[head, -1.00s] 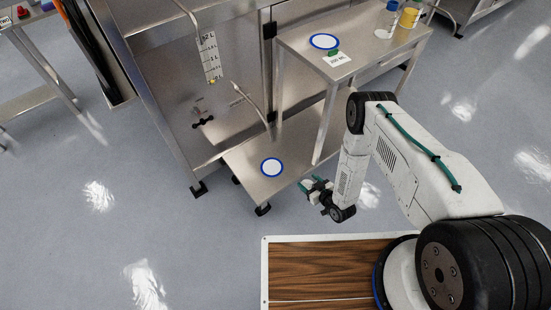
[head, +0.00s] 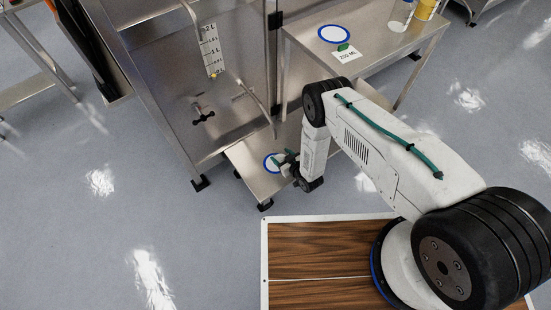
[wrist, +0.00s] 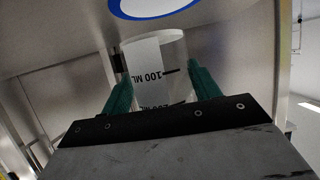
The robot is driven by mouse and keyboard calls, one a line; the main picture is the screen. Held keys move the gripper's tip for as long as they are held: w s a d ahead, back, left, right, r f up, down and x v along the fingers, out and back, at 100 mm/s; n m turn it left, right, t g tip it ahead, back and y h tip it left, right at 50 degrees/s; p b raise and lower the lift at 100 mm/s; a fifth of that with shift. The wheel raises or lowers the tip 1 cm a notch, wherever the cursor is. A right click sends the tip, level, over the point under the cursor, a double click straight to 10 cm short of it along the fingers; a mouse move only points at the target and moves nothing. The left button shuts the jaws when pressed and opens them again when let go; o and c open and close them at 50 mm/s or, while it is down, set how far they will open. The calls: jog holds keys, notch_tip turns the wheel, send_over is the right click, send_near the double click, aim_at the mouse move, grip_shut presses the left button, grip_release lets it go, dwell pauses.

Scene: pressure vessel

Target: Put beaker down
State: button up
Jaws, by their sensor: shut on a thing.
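The beaker (wrist: 172,52) is a clear cylinder with a white scale strip; the "100 ML" mark is readable. My gripper (wrist: 162,88), with its teal fingers, is shut on the beaker in the wrist view. In the head view my gripper (head: 284,159) is over the low steel shelf, at the right edge of a white disc with a blue rim (head: 267,163), which it partly covers. That blue rim also shows at the top of the wrist view (wrist: 150,16). The beaker cannot be made out in the head view, and I cannot tell whether its base touches the shelf.
A higher steel table (head: 370,55) at the upper right bears another blue-rimmed disc (head: 335,34), a "250 ML" card (head: 347,54) and bottles. Its leg stands near my arm. A steel cabinet (head: 165,120) with a scale strip, tap and curved tube borders the shelf on the left.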

jog(key=shift+w+a+f, duration=0.1)
jog(key=shift+w+a, duration=0.25)
jog(key=shift+a, duration=0.45)
jog(key=shift+w+a+f, duration=0.1)
jog(key=shift+a+f, duration=0.2)
jog(key=shift+f, duration=0.35)
jog(key=shift+w+a+f, duration=0.1)
jog(key=shift+a+f, duration=0.2)
jog(key=shift+f, duration=0.85)
jog(key=shift+f, duration=0.1)
jog(key=o, duration=1)
